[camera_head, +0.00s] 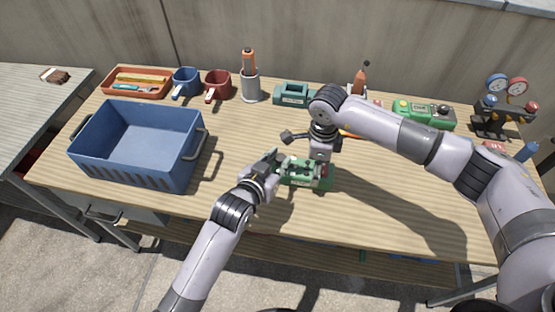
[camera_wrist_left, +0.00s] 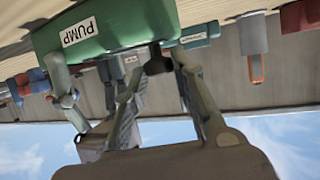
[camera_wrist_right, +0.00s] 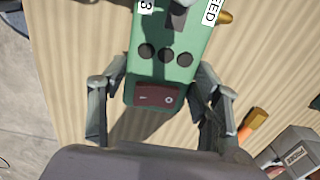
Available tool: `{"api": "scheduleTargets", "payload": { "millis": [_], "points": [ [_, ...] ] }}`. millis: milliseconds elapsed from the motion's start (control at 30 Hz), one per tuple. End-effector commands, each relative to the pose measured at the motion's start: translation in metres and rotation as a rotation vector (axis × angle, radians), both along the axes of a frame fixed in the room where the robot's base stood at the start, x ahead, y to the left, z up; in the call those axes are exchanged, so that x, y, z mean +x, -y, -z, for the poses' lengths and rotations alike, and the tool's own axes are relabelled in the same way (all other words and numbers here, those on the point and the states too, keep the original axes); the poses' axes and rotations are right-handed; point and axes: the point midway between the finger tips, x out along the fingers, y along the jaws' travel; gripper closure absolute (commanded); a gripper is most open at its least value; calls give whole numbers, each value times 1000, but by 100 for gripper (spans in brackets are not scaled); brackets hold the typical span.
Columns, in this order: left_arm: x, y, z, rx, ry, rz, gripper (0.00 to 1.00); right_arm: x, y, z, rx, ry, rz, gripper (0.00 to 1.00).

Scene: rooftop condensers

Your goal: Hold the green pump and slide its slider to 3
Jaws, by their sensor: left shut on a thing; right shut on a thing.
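The green pump (camera_head: 305,172) lies on the workbench, in front of me near the middle. The left wrist view shows its PUMP label (camera_wrist_left: 79,32). The right wrist view shows its red rocker switch (camera_wrist_right: 156,96), three dark round spots, and a "3" label (camera_wrist_right: 146,6) at the top edge. My right gripper (camera_wrist_right: 160,90) has its fingers on both sides of the switch end and is shut on the body. My left gripper (camera_wrist_left: 165,66) is shut on the dark slider knob (camera_wrist_left: 158,60). The slider's exact position on its scale is hidden.
A blue crate (camera_head: 185,165) stands to the left. Along the back are an orange tray (camera_head: 107,82), two mugs, a cup with an orange-handled tool (camera_head: 249,62), a teal block (camera_head: 294,95), a green box (camera_head: 423,116) and a gauge manifold (camera_head: 495,120). The front bench strip is clear.

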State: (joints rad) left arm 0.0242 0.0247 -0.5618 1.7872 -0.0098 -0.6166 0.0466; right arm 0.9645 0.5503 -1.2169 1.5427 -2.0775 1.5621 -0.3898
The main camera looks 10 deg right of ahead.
Motion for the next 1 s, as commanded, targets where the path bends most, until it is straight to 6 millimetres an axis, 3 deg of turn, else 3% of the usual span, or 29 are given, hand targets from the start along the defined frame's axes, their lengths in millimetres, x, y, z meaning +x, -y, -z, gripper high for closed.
{"api": "scheduleTargets", "payload": {
  "millis": [233,700,1000],
  "points": [
    [0,0,0,0,0,0,100,0,2,1,-4,-2,3,100],
    [-1,1,1,0,-1,0,100,0,2,1,-4,-2,3,100],
    [-11,35,1,-3,-3,1,100,0,1,1,-3,-2,2,100]
  ]
}}
